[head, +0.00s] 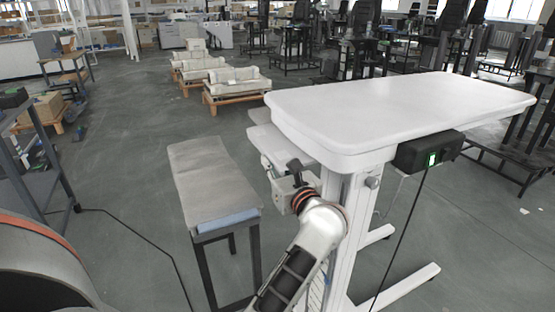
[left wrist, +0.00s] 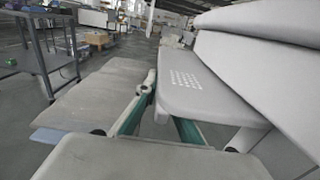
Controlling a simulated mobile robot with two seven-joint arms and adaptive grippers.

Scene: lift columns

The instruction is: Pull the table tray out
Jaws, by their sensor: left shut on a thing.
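The white table (head: 400,105) stands right of centre on lift columns. The table tray (head: 278,142) is a pale panel under its left end, sticking out a little past the tabletop. In the left wrist view the tray (left wrist: 205,98) shows a rounded corner and a patch of small holes, with the table edge (left wrist: 255,70) above it. My left gripper (head: 292,180) is at the tray's near left side, just below tabletop height. It is shut on the tray's edge; the exact contact is partly hidden. My right gripper is not in view.
A narrow grey-topped bench (head: 210,180) stands close to the left of the tray. A black control box (head: 428,152) with a green light hangs under the table's near edge, its cable running down. Pallets with wrapped goods (head: 235,88) stand behind. Floor between bench and pallets is clear.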

